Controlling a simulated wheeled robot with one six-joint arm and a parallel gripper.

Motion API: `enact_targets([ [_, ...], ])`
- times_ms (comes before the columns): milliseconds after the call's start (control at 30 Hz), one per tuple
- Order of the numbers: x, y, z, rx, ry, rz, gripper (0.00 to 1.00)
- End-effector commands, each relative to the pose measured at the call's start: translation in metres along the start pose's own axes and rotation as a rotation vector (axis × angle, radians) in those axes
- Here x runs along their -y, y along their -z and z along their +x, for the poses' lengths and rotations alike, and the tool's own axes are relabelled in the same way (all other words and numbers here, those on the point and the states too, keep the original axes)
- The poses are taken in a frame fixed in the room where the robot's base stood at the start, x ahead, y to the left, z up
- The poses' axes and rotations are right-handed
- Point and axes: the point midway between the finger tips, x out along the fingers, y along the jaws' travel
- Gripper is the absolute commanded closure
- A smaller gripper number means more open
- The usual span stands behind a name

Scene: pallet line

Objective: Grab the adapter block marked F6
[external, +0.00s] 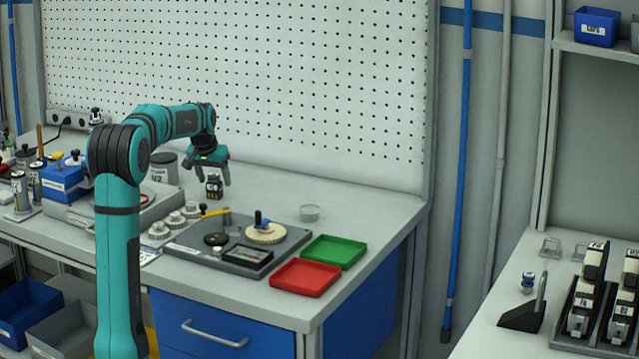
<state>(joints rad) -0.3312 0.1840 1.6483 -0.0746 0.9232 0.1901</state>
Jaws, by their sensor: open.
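I cannot make out the mark F6 on any block in the external view. Black-and-white blocks (593,262) with small labels stand in a dark rack (560,343) on the right-hand bench, cut off by the picture's right edge; their labels are too small to read surely. My gripper (207,173) is open, pointing down over the left workbench, far from that rack. A small dark block (213,188) with a pale label shows just below and between my fingers. I cannot tell whether they touch it.
A red tray (305,279) and a green tray (335,251) lie at the workbench's right end. A grey fixture plate (285,248) with round parts lies left of them. A floor gap separates the two benches.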

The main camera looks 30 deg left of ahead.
Motion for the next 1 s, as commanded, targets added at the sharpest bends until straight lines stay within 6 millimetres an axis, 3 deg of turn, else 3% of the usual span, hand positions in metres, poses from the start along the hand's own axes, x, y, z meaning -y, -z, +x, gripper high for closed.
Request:
enact_targets([
  [267,0.0,0.0,0.006,-0.001,0.0,0.0,0.36],
  [533,0.0,0.0,0.006,-0.001,0.0,0.0,0.86],
  [833,0.0,0.002,0.002,-0.002,0.0,0.0,0.86],
  [1000,0.0,0.01,-0.017,-0.004,0.0,0.0,0.86],
])
